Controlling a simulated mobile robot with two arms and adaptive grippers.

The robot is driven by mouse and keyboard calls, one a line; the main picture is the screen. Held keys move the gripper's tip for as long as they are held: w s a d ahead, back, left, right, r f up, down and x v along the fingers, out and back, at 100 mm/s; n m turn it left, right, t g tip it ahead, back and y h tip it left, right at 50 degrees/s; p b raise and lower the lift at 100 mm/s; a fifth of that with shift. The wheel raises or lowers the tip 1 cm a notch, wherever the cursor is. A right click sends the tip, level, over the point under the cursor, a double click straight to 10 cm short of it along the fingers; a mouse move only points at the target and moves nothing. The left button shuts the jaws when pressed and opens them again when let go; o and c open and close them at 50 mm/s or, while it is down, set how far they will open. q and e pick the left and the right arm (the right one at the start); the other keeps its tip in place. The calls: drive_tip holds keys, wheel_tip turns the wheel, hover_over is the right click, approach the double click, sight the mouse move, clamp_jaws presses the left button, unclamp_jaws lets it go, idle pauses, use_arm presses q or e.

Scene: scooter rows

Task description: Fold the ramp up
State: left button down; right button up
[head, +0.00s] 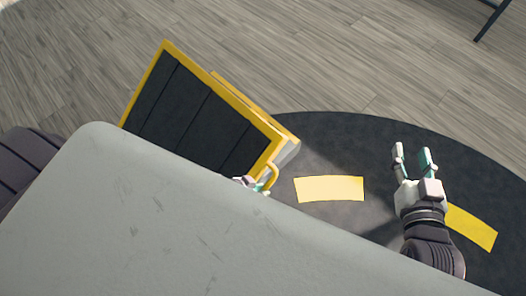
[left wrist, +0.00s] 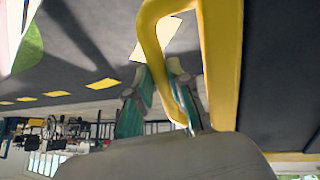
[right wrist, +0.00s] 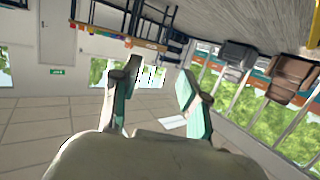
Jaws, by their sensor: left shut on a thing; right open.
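The ramp (head: 190,115) is a dark panel with yellow edges, tilted up beside the dark round mat in the head view. A yellow loop handle (head: 271,176) sticks out at its lower right corner. My left gripper (head: 250,184) is at this handle, mostly hidden behind my grey body. In the left wrist view my left gripper (left wrist: 165,105) is shut on the yellow handle (left wrist: 152,35), with the ramp's yellow edge (left wrist: 222,60) close beside it. My right gripper (head: 413,158) is open and empty above the mat, and its spread fingers show in the right wrist view (right wrist: 155,100).
The dark round mat (head: 325,140) carries yellow marks (head: 330,189). Wooden floor (head: 300,50) lies clear beyond it. A dark metal leg (head: 490,20) stands at the top right. The right wrist view shows chairs (right wrist: 292,78) and shelving (right wrist: 150,20) far off.

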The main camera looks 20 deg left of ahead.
use_arm(q)
drive_tip(key=s+r+p, duration=0.1)
drive_tip(key=s+r+t+p, duration=0.1)
drive_tip(key=shift+a+r+h, duration=0.3)
drive_tip(key=shift+a+r, duration=0.05)
drive_tip(key=s+a+r+t+h+p, duration=0.1)
drive_tip(key=s+a+r+t+p, duration=0.1)
drive_tip(key=s, duration=0.4)
drive_tip(key=shift+r+t+p, duration=0.5)
drive_tip(key=shift+r+p, duration=0.2)
drive_tip(key=shift+r, duration=0.55)
use_arm(e)
drive_tip(key=s+d+f+g+h, duration=0.1)
drive_tip(key=s+d+f+g, duration=0.1)
drive_tip(key=s+f+g, duration=0.2)
drive_tip(key=s+d+f+g+h, duration=0.2)
drive_tip(key=s+f+g, duration=0.3)
drive_tip(key=s, duration=0.6)
drive_tip(key=shift+s+d+f+m+g, duration=0.15)
drive_tip(key=shift+d+f+m+g, duration=0.15)
drive_tip(key=shift+d+g, duration=0.75)
use_arm(q)
drive_tip(key=shift+a, duration=0.1)
use_arm(e)
drive_tip(key=shift+a, duration=0.2)
